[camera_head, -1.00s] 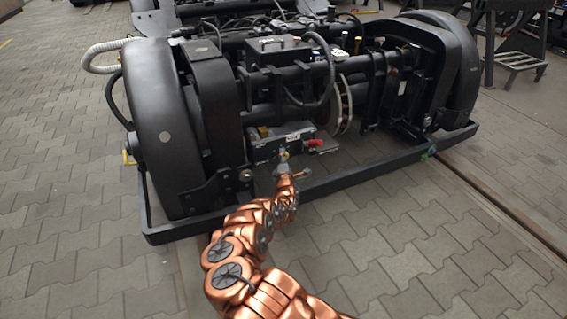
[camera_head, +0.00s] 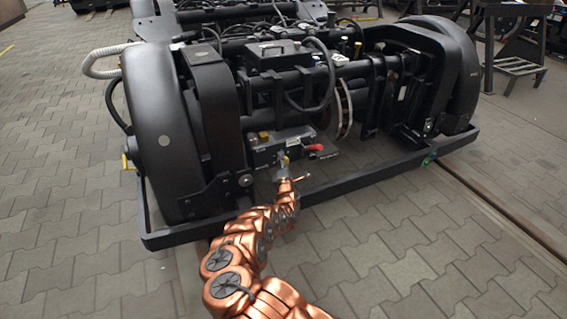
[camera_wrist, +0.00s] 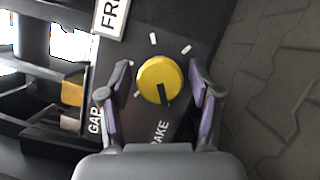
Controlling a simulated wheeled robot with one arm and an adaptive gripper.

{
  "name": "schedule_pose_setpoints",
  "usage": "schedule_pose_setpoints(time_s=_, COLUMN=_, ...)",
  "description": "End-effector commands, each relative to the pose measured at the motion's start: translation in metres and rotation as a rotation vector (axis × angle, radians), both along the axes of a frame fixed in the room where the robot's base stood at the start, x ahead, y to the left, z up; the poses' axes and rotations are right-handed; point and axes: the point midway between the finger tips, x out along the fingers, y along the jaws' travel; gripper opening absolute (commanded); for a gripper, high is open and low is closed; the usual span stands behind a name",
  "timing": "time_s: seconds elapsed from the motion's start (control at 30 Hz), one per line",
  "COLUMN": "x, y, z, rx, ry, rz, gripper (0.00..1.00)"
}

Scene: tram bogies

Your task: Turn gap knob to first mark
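The yellow gap knob (camera_wrist: 160,76) sits on a dark panel in the wrist view, with a black pointer bar reaching toward the lower edge of its face. Several white marks lie around its upper side, away from the pointer. My gripper (camera_wrist: 159,82) is open, with one finger on each side of the knob. A gap shows between each fingertip and the knob. In the head view my gripper (camera_head: 284,166) is at the front of the grey control box (camera_head: 280,148) on the bogie. The knob is small there and partly hidden by the gripper.
A red handle (camera_head: 314,148) sticks out to the right of the control box. The black frame bar (camera_head: 345,185) runs low in front of the bogie. White labels reading "GAP" (camera_wrist: 95,120) and "FRI" (camera_wrist: 111,16) are near the knob. Paved floor (camera_head: 400,255) in front is clear.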

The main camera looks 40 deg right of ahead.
Motion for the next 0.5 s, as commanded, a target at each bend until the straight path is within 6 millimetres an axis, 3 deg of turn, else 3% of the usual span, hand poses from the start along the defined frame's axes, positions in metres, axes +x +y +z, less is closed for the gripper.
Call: schedule_pose_setpoints(time_s=0.5, x=-0.0072, y=0.0068, z=-0.0018, rx=0.002, ry=0.002, rz=0.0, gripper=0.68)
